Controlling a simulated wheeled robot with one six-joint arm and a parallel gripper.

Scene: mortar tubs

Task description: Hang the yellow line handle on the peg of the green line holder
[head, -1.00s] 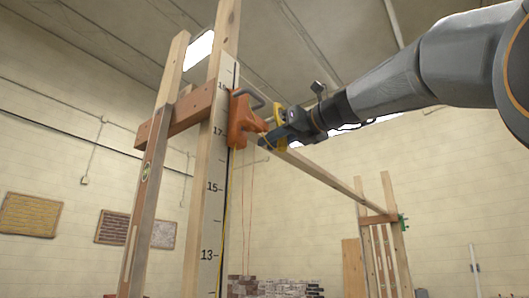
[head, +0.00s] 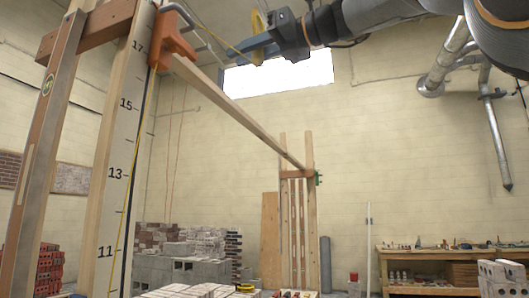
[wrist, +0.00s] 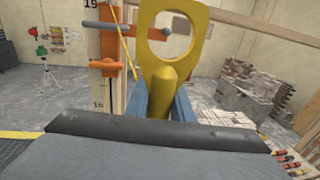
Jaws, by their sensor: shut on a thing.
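My gripper (head: 268,46) is shut on the yellow line handle (wrist: 201,47), a flat plate with a large round hole. In the wrist view, the blue fingers (wrist: 186,106) clasp its lower stem, and the plate stands up above them. In the head view, the handle (head: 259,24) is high up, to the right of the orange holder. The green line holder (head: 319,178) is small and far off, on the right side of the distant wooden frame. Its peg is too small to make out. The gripper is well apart from it.
The orange holder (head: 172,50) with a grey bent rod sits on the near numbered post (head: 121,150). A thin yellow line runs between it and the handle. A long wooden rail (head: 235,108) reaches to the far frame (head: 297,220). A workbench (head: 450,252) stands at right.

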